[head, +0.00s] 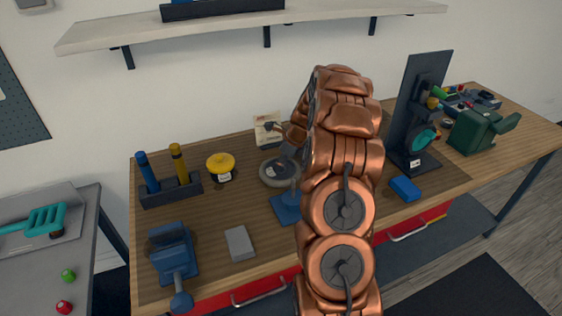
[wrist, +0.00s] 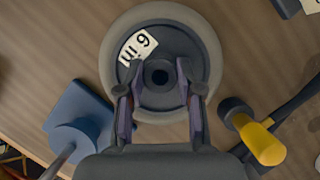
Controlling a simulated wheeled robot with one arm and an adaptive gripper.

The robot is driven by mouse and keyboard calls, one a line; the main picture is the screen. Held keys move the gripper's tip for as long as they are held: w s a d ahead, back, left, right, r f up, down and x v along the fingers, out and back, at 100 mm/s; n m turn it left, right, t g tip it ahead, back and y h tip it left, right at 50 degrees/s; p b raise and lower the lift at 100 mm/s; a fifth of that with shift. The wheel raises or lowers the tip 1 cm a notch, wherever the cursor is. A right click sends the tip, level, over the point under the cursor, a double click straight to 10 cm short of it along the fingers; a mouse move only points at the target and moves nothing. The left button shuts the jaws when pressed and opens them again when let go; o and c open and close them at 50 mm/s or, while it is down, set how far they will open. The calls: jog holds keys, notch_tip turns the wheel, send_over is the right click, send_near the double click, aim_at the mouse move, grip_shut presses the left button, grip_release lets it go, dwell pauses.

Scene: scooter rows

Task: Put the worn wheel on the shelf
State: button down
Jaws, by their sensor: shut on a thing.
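The wheel (wrist: 178,40) has a grey tyre, a dark hub with a centre hole and a white label reading something like "6". In the head view the wheel (head: 272,174) is partly hidden behind my arm, over the middle of the bench. My gripper (wrist: 158,82) is closed on the wheel's hub, one finger on each side of the hole. In the head view my gripper (head: 290,150) shows only in part. I cannot tell whether the wheel touches the bench. A pale wall shelf (head: 215,32) runs above the bench on dark brackets.
The wooden bench (head: 225,205) carries a blue stand (head: 287,208), a yellow-topped round item (head: 220,166), a rack with blue and yellow handles (head: 172,188), a blue vise (head: 172,255), a grey block (head: 239,243) and a tall dark panel (head: 415,110). A dark bar (head: 222,9) occupies part of the shelf.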

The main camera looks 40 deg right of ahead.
jog(key=c, duration=0.7)
grip_release()
jog(key=shift+f, duration=0.15)
jog(key=shift+c, duration=0.2)
jog(key=b+v, duration=0.4)
jog(key=v, duration=0.8)
